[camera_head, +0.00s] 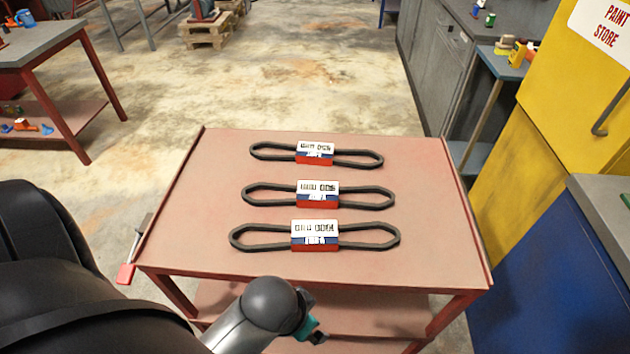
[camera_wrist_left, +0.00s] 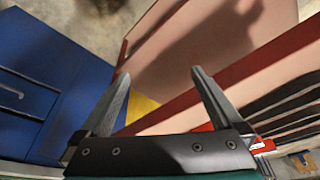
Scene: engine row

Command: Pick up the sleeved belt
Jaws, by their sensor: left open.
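Three black belts lie flat in a row on a red-topped cart, each with a printed white, blue and red sleeve around its middle. They are the far belt (camera_head: 357,158), the middle belt (camera_head: 357,199) and the near belt (camera_head: 362,238). My left arm comes in from the lower left. It ends in front of the cart's near edge, apart from the belts; its fingers cannot be made out in the head view. In the left wrist view my left gripper (camera_wrist_left: 160,76) has its two fingers spread, with nothing held between them. My right gripper is not in view.
The cart top (camera_head: 205,210) is clear around the belts and has raised side edges. A yellow cabinet (camera_head: 560,110) and a blue cabinet (camera_head: 540,270) stand close on the right. A red-legged bench (camera_head: 45,50) stands at the far left. Open floor lies behind the cart.

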